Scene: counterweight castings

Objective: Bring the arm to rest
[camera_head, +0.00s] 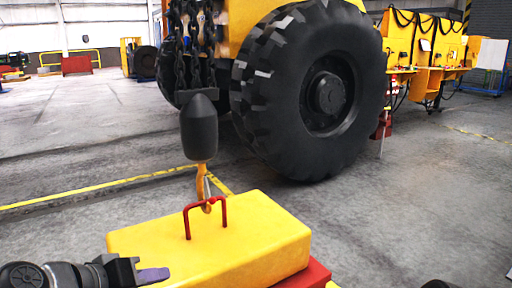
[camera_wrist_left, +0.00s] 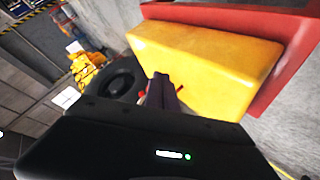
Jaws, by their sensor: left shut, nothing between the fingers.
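My left gripper (camera_head: 152,274) is at the lower left of the head view, beside the near left side of a yellow counterweight casting (camera_head: 262,244). Its fingers are shut and hold nothing. In the left wrist view the fingers (camera_wrist_left: 162,92) point toward the yellow casting (camera_wrist_left: 205,65); I cannot tell whether they touch it. A red handle (camera_head: 206,215) stands on the casting's top. An orange hook (camera_head: 202,182) under a dark hoist weight (camera_head: 199,128) hangs at this handle. My right gripper does not show.
A red support (camera_head: 309,275) lies under the casting. A large black tyre (camera_head: 322,92) of a yellow machine stands behind it. Chains (camera_head: 193,35) hang above the hoist weight. Yellow equipment (camera_head: 425,45) stands at the back right.

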